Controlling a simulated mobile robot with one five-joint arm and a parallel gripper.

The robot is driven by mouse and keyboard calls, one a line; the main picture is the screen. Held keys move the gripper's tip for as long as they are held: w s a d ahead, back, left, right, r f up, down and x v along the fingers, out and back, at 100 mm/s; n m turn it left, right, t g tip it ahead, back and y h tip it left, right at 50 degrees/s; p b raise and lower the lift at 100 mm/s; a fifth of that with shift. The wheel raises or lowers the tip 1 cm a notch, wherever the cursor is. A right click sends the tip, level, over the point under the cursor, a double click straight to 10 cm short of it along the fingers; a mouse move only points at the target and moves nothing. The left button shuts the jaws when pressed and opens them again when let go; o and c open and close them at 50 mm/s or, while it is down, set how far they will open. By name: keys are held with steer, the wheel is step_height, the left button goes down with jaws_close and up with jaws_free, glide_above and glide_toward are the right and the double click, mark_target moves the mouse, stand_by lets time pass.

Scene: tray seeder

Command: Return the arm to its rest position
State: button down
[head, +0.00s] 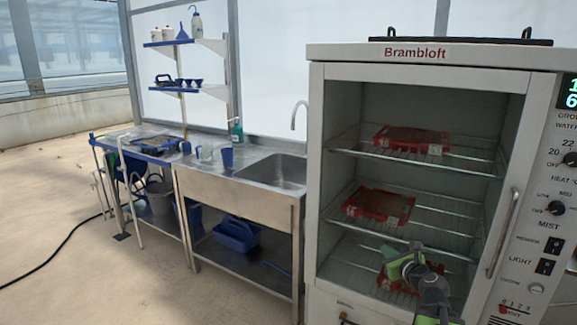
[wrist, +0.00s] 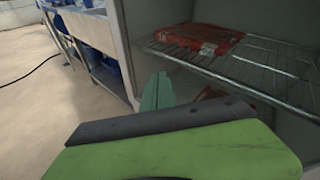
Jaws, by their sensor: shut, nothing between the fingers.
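My arm reaches up from the lower right in the head view, in front of the open cabinet's lowest shelf. My gripper (head: 405,265) is green and grey and shut, with nothing held. In the wrist view its green and dark jaw parts fill the lower middle, and a teal finger (wrist: 155,92) points toward the cabinet's side wall. The cabinet (head: 330,80), marked Brambloft, holds red trays on wire shelves: an upper one (head: 410,138), a middle one (head: 378,204) and a lower one (head: 396,285) partly hidden behind my gripper.
A steel sink bench (head: 235,190) stands left of the cabinet, with a blue caddy (head: 237,233) beneath. A worktable (head: 145,147) with a tray is farther left. A wire shelf (wrist: 250,65) is close in the wrist view. Open floor (head: 90,265) lies at left, crossed by a black hose (head: 50,255).

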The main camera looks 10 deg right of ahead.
steer(key=w+a+f+n+g+y, duration=0.1)
steer(key=w+a+f+n+y, duration=0.15)
steer(key=a, duration=0.55)
steer(key=w+a+f+n+g+y, duration=0.1)
steer(key=a+n, duration=0.3)
steer(key=a, duration=0.4)
steer(key=s+a+f+n+g, duration=0.2)
steer(key=a+f+n, duration=0.1)
steer(key=a+n, duration=0.3)
steer(key=s+a+f+n+g+y, duration=0.1)
steer(key=s+a+f+n+g, duration=0.2)
steer(key=a, duration=0.4)
steer(key=s+a+f+n+g, duration=0.2)
steer(key=a+f+n, duration=0.25)
steer(key=a, duration=0.25)
steer(key=s+d+f+n+g+h, duration=0.45)
steer(key=s+d+n+g, duration=0.2)
steer(key=s+n, duration=0.55)
step_height(320, 180, up, 18)
steer(key=w+n+p, duration=0.1)
steer(key=p, duration=1.6)
steer(key=shift+n+p, duration=0.3)
